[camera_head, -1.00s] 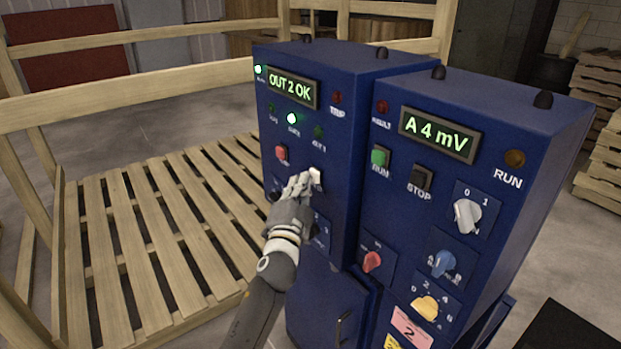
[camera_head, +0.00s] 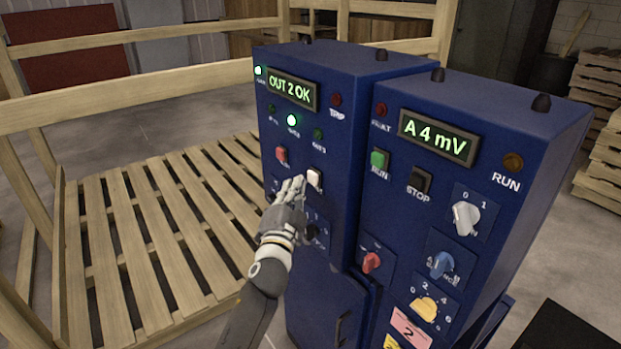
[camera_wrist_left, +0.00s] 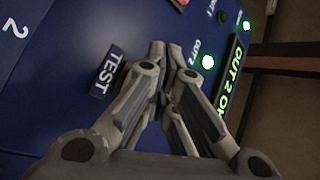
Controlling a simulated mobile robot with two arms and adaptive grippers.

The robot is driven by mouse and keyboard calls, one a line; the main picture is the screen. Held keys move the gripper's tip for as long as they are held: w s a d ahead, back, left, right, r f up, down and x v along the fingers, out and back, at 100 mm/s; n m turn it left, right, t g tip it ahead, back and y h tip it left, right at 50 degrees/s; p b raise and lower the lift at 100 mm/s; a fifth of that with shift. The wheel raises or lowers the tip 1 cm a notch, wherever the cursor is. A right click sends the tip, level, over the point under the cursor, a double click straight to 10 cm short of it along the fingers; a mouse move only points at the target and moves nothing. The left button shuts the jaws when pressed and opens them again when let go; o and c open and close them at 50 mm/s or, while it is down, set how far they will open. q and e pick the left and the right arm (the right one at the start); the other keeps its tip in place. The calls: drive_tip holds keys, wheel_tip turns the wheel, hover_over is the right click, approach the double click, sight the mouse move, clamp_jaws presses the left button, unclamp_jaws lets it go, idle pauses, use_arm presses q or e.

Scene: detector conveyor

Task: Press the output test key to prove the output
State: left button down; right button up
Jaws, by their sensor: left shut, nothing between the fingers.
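The output test key appears to be the white key (camera_head: 315,178) on the left blue cabinet (camera_head: 340,90). My left gripper (camera_head: 292,183) is shut and empty, just left of this key in the head view, with a small gap showing beside it. In the left wrist view, the gripper (camera_wrist_left: 165,55) points at the blue panel beside a TEST label (camera_wrist_left: 106,72); the white key is not visible there. The cabinet's display (camera_head: 291,90) reads OUT 2 OK, and the OUT 2 lamp (camera_head: 292,120) is lit green. My right gripper is not in view.
A red button (camera_head: 281,154) sits above my gripper and a dark knob (camera_head: 312,231) below. The right blue cabinet (camera_head: 480,110) has a display (camera_head: 437,136) reading A 4 mV, buttons and knobs. A slatted wooden platform (camera_head: 150,230) stands left.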

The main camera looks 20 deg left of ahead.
use_arm(q)
drive_tip(key=s+a+p, duration=0.1)
drive_tip(key=s, duration=0.1)
drive_tip(key=s+a, duration=0.2)
drive_tip(key=shift+p, duration=0.35)
idle(0.5)
